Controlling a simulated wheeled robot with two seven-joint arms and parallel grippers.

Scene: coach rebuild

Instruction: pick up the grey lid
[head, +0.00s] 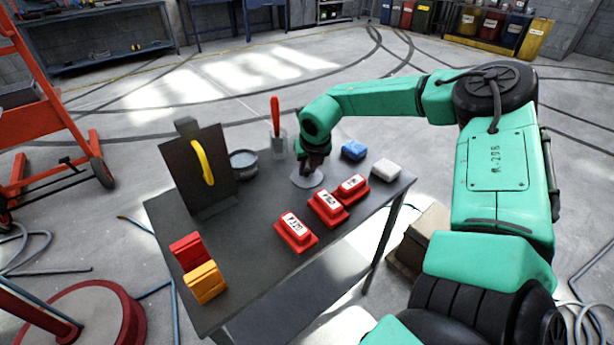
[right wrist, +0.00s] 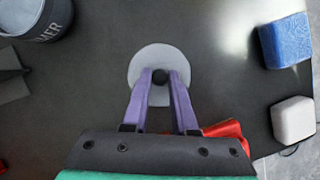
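The grey lid (head: 307,180) is a flat round disc on the dark table, near its far edge. In the right wrist view the lid (right wrist: 148,56) shows a small dark knob (right wrist: 160,76) at its middle. My right gripper (head: 314,168) points down over the lid. In the right wrist view its two purple fingers (right wrist: 160,78) stand either side of the knob, with no clear gap left, so it looks shut on the knob. The lid looks level, and I see no clear lift off the table. My left gripper is not in view.
A grey tin (head: 243,165) and a jar with a red-handled tool (head: 278,140) stand left of the lid. Several red blocks (head: 328,208) lie nearer. A blue block (head: 353,150) and a white block (head: 387,170) lie right. A dark upright board (head: 190,180) stands left.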

